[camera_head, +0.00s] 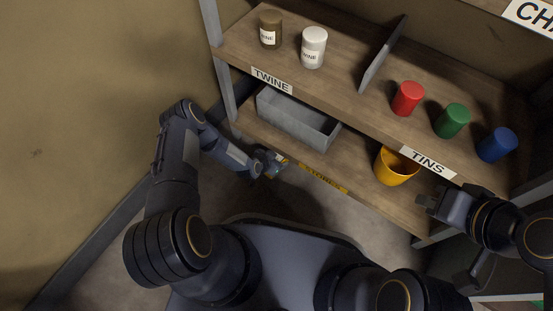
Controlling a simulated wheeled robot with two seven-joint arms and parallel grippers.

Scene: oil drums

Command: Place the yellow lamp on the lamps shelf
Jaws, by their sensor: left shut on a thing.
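My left gripper (275,163) is low in front of the lower shelf's left part, by the left end of the yellow STORES strip. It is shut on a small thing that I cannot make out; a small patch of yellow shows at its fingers. I cannot clearly see a yellow lamp, nor a shelf labelled for lamps. My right gripper (427,202) is at the right, in front of the lower shelf's right end. It looks empty, but I cannot tell whether its fingers are apart.
Below are a grey bin (290,117) and a yellow bucket (393,170). A wall stands left.

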